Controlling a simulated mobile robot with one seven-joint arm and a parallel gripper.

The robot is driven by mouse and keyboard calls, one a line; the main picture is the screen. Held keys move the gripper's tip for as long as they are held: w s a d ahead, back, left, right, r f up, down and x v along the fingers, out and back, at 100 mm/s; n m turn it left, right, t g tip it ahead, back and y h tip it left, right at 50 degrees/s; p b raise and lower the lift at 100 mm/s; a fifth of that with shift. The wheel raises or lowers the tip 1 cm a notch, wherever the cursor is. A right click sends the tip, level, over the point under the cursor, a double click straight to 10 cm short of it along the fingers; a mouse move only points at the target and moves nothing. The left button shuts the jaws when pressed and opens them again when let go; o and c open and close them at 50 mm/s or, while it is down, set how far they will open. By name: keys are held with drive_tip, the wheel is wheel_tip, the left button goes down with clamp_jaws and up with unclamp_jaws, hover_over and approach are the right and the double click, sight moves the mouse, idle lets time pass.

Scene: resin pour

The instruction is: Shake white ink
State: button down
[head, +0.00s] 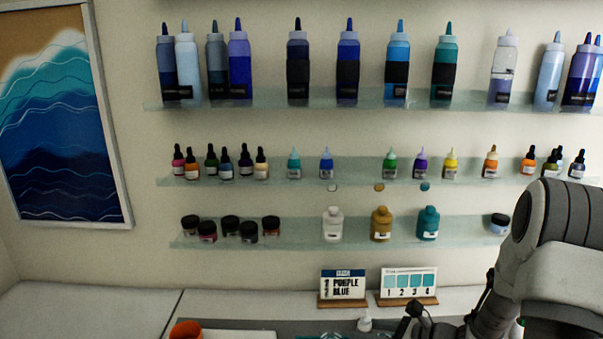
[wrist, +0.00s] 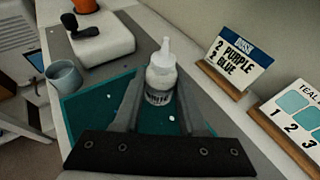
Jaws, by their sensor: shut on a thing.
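The white ink bottle (wrist: 161,76) has a white pointed nozzle and a dark-printed label low on its body. In the wrist view it is between the two fingers of my gripper (wrist: 164,92), which is shut on it. The bottle looks upright, over or on a teal mat (wrist: 85,108); whether its base touches the mat I cannot tell. In the head view its white top (head: 365,321) shows at the lower edge, left of my arm, and its lower part is out of frame.
A purple and blue sign (head: 343,284) and a numbered teal card (head: 409,281) stand behind the bottle. A grey cup (wrist: 63,75), a white scale-like block (wrist: 97,40) and an orange container (head: 186,330) are to the left. Wall shelves (head: 270,238) hold many bottles.

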sight(366, 317)
wheel_tip(366, 317, up, 7)
drive_tip(key=shift+s+f, duration=0.1)
drive_tip(key=shift+s, duration=0.05)
drive_tip(key=f, duration=0.7)
drive_tip(key=shift+w, duration=0.2)
drive_tip(key=shift+s+r, duration=0.1)
drive_tip(key=shift+d, duration=0.1)
